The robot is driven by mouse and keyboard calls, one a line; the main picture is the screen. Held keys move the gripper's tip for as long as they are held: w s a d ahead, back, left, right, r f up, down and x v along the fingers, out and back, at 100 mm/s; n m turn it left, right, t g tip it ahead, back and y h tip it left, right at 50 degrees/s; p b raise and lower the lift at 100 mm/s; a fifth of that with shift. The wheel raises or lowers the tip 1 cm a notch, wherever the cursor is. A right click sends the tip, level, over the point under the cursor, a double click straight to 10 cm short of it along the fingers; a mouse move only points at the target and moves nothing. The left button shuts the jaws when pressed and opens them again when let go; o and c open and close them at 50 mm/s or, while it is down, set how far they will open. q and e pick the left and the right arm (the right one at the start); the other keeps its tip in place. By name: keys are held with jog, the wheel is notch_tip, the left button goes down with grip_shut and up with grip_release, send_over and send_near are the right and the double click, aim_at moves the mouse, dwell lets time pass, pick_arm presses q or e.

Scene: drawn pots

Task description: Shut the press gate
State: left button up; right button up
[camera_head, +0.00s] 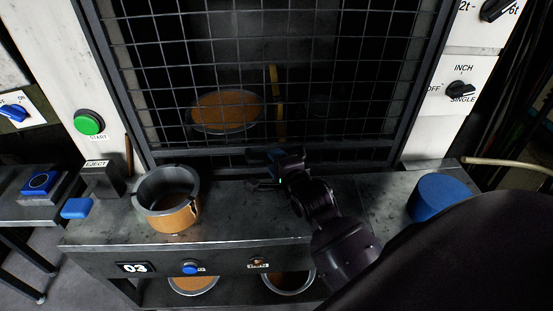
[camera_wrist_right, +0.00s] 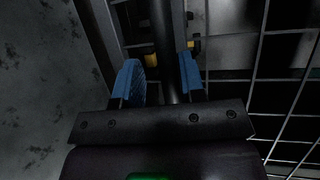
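The press gate (camera_head: 330,72) is a dark wire-mesh panel in a black frame. It spans the press opening in the head view, and its bottom rail is low, close to the bench top. Its mesh also shows at the right of the wrist view (camera_wrist_right: 285,85). My right gripper (camera_head: 268,160) is at the lower middle of the gate. In the wrist view its blue fingers (camera_wrist_right: 164,78) stand apart with a dark bar (camera_wrist_right: 163,35) between them. A gap seems to show beside the bar. My left gripper is out of view.
A cracked pot (camera_head: 168,200) stands on the bench (camera_head: 245,215). A blue cylinder (camera_head: 437,195) stands at the right. A green start button (camera_head: 89,122) is on the left post.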

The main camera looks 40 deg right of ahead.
jog(key=shift+r, duration=0.1)
jog(key=shift+s+r, duration=0.1)
jog(key=shift+s, duration=0.1)
jog(key=v, duration=1)
jog(key=shift+s+p, duration=0.15)
jog(key=shift+p, duration=0.15)
dwell(0.3)
